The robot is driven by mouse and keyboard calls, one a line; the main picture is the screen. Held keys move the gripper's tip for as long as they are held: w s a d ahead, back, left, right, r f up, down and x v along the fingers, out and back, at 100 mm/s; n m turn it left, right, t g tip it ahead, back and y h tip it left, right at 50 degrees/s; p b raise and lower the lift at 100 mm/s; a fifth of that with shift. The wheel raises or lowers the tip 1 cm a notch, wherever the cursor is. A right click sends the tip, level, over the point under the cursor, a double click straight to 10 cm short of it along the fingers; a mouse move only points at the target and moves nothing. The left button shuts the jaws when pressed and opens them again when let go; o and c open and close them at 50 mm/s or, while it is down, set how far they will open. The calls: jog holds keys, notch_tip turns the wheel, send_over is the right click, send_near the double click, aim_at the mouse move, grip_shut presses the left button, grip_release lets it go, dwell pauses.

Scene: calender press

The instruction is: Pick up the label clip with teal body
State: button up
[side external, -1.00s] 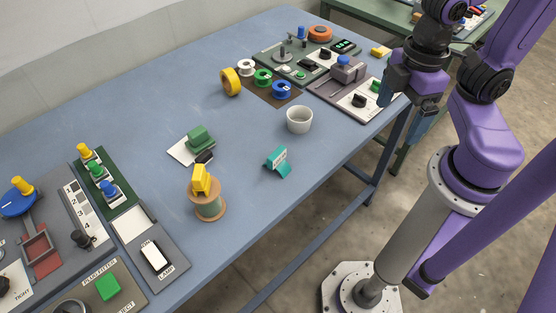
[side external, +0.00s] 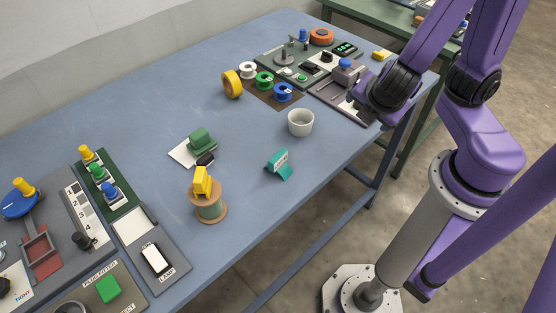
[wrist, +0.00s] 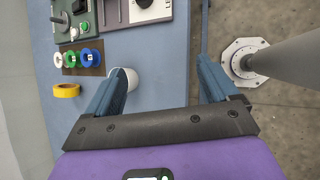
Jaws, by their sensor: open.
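The label clip with teal body (side external: 279,166) rests on the blue table near its front edge, with a pale label strip on its upper face. It does not show in the wrist view. My gripper is above the table's front edge at the right in the side external view, well apart from the clip, its fingers mostly hidden by my wrist there. In the wrist view my gripper (wrist: 163,72) is open, its two blue fingers wide apart with nothing held between them.
A white cup (side external: 300,122) stands between the clip and my gripper; it is partly behind a finger in the wrist view (wrist: 131,78). A wooden spool (side external: 208,209) with a yellow clip (side external: 202,181) on it stands left of the teal clip. The table around the teal clip is clear.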

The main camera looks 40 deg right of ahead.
jog(key=w+a+f+n+t, duration=0.1)
jog(key=w+a+n+t, duration=0.1)
jog(key=w+n+t, duration=0.2)
jog(key=n+t+y, duration=0.5)
jog(key=n+y, duration=0.3)
jog(key=n, duration=0.7)
send_near(281, 160)
jog(key=x, duration=0.5)
jog(key=shift+w+f, duration=0.1)
jog(key=shift+w, duration=0.15)
jog(key=shift+x, duration=3.65)
jog(key=c, duration=1)
